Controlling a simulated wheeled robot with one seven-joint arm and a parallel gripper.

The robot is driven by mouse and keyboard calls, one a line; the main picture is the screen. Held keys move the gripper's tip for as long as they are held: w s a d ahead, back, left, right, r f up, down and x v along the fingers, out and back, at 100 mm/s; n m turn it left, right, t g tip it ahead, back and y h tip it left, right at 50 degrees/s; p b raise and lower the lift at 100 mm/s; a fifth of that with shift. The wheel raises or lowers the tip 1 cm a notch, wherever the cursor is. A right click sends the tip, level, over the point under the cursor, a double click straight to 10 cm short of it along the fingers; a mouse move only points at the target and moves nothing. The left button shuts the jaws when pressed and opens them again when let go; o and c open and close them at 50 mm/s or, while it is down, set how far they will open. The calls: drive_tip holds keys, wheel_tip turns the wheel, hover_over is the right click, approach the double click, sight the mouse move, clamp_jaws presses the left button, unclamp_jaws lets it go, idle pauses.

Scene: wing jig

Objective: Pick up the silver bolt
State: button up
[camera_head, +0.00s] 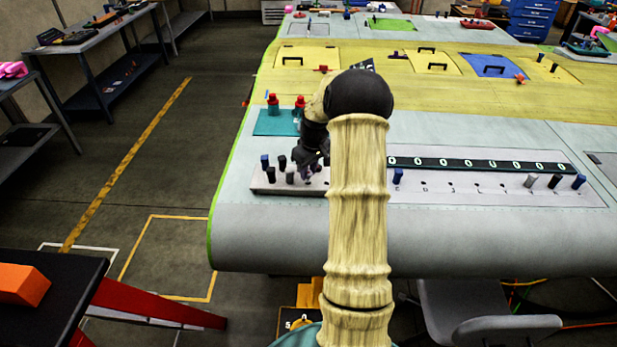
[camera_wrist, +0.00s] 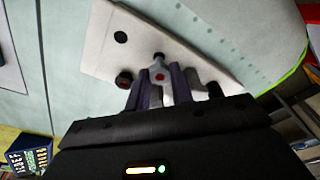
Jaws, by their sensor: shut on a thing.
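My gripper (camera_head: 312,172) is low over the left end of a pale grey strip (camera_head: 470,193) that holds several bolts. In the wrist view, its two dark purple fingers (camera_wrist: 162,85) are closed around a light silver bolt (camera_wrist: 160,72) with a red spot on it. The fingers hide part of this bolt, and I cannot tell whether it is clear of the strip. Another silver bolt (camera_head: 290,175) stands just left of my gripper in the head view. A further silver bolt (camera_head: 530,180) stands at the strip's right end.
Dark bolts (camera_head: 265,162) stand close on the left. A blue bolt (camera_head: 398,176) stands right of my arm. A dark numbered bar (camera_head: 480,165) runs along the strip's back. Red-topped pieces (camera_head: 273,104) stand on a teal plate (camera_head: 268,125) behind. The wing's front surface (camera_head: 260,230) is bare.

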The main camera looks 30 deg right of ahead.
sight(309, 173)
wheel_tip(309, 173, up, 8)
drive_tip(key=shift+f+b, duration=0.1)
drive_tip(key=shift+b, duration=0.95)
